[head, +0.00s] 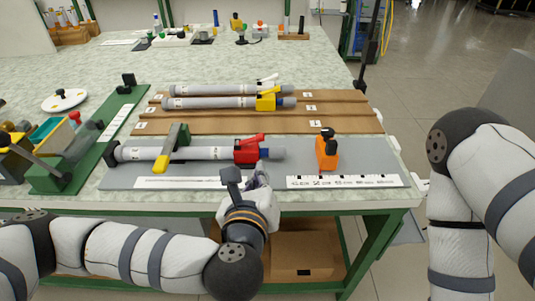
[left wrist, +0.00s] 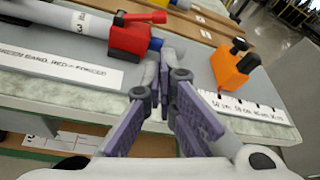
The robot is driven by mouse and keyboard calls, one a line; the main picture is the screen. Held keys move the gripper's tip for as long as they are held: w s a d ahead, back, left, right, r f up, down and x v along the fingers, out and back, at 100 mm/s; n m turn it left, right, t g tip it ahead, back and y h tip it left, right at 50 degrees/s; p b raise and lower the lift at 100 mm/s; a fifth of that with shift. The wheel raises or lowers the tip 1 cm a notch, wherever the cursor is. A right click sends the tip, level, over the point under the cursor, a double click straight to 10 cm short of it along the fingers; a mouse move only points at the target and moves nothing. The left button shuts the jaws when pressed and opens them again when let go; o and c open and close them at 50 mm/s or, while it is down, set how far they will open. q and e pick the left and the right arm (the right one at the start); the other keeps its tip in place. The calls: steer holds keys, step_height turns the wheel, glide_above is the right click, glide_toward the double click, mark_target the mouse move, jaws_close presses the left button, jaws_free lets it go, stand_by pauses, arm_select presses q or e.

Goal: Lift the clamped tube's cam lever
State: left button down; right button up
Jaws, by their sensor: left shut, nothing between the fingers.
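The clamped tube (head: 205,153) is grey and lies on the grey plate, under a green clamp with a yellow handle (head: 175,148). A red collar (head: 246,154) sits near its right end and carries a red cam lever (head: 250,139). In the left wrist view the collar (left wrist: 128,40) and lever (left wrist: 145,17) show at the top, with a blue tube end (left wrist: 155,43) beside them. My left gripper (head: 263,172) is shut and empty, just in front of the tube's right end; its fingers (left wrist: 165,72) appear apart from the lever. My right gripper is out of view.
An orange block with a black knob (head: 327,152) stands right of the tube. A ruler strip (head: 345,182) lies along the plate's front. Two more tubes, one with a yellow collar (head: 266,102), lie on the brown rack (head: 350,120) behind. A green fixture stands left.

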mark_target(267, 150)
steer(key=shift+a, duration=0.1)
arm_select(q)
steer(key=x, duration=1)
steer(key=shift+b, duration=0.4)
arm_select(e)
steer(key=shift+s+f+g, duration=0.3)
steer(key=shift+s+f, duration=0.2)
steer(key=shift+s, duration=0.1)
